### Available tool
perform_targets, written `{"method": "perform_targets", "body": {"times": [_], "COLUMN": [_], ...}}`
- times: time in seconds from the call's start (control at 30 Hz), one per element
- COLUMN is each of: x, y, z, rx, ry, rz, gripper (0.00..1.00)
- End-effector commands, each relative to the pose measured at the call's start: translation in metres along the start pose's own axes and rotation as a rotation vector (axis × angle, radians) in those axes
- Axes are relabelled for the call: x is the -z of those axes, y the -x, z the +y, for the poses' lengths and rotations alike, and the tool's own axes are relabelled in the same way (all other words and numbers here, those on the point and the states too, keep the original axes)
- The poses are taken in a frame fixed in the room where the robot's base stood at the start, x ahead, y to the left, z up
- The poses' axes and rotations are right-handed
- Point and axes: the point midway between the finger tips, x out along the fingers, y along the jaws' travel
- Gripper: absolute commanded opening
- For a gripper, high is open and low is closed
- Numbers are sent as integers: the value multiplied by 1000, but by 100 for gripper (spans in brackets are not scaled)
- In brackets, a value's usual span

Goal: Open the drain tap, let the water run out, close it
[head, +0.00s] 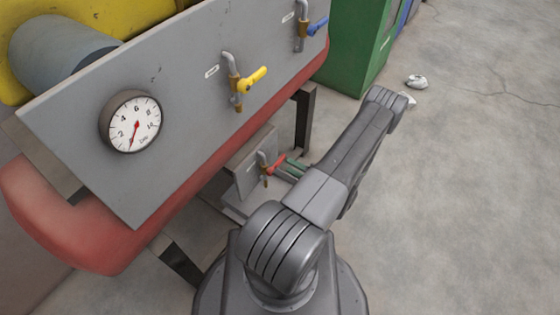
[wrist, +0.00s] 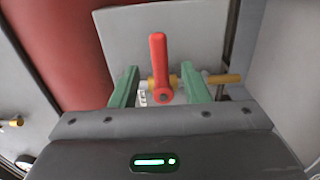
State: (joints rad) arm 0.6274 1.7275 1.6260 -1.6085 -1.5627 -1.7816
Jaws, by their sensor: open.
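A tap with a red lever (head: 275,166) sits on a small grey panel low under the machine. In the wrist view its red lever (wrist: 158,65) lies crosswise to its brass pipe (wrist: 222,79). The small label beside it is too small to read. My gripper (wrist: 159,68) is open, its green fingers on either side of the lever with a gap on both sides. In the head view my gripper (head: 289,167) shows only as green fingers at the tap, partly hidden by my arm. No running water shows.
A yellow-lever tap (head: 250,80) and a blue-lever tap (head: 314,25) are on the sloped grey panel above. A dial gauge (head: 130,121) is at left. A dark support leg (head: 304,120) stands beside the low panel. Open floor lies to the right.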

Motion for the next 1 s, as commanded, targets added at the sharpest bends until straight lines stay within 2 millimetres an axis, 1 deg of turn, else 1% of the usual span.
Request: {"method": "perform_targets", "body": {"times": [0.03,0.2,0.4,0.6,0.87,0.9,0.97,1.0], "x": [1,1,0,0,0,0,0,0], "y": [-9,-31,-52,-60,-61,-61,-61,-61], "z": [-1,0,0,0,0,0,0,0], "rx": [0,0,0,0,0,0,0,0], "ry": [0,1,2,1,1,1,1,1], "rz": [6,4,3,1,0,0,0,0], "gripper": [42,42,42,42,42,38,26,18]}}
